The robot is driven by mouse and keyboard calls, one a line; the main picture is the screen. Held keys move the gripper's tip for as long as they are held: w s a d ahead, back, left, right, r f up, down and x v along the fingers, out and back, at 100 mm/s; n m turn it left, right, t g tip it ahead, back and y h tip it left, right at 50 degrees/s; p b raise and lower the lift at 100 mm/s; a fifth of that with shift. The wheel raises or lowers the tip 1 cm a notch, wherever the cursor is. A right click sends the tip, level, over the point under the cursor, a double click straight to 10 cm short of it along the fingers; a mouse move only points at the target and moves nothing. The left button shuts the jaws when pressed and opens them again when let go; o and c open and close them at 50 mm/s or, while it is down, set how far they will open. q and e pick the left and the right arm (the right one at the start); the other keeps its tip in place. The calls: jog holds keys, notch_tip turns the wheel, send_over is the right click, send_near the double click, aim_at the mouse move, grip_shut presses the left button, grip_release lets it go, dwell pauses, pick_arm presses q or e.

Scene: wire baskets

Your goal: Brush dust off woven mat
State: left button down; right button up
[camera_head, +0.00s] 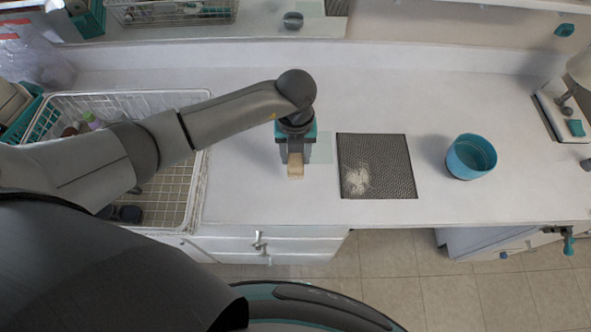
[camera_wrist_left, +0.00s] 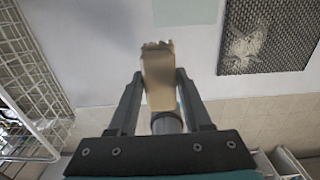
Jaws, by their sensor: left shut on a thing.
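A dark woven mat (camera_head: 392,162) lies on the white counter, with a pale dust patch (camera_head: 357,181) on its lower left part. The mat also shows at the upper right of the left wrist view (camera_wrist_left: 285,35), dust patch included. My left gripper (camera_head: 294,160) is to the left of the mat, shut on a light tan brush (camera_head: 295,172). In the left wrist view the brush (camera_wrist_left: 158,75) sits between the two fingers, its jagged end pointing away from the gripper. The brush is apart from the mat. My right gripper is not in view.
A teal cup (camera_head: 471,157) stands right of the mat. A white wire basket (camera_head: 180,185) with several items is at the left. A pale green square (camera_head: 322,147) lies between gripper and mat. The counter's front edge is just below the mat.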

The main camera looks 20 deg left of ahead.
aim_at(296, 155)
pick_arm(q)
jog(key=shift+r, duration=0.2)
jog(key=shift+r+p, duration=2.3)
jog(key=shift+r, duration=0.15)
jog(key=c, duration=0.8)
grip_release()
jog(key=shift+c, duration=0.2)
grip_shut()
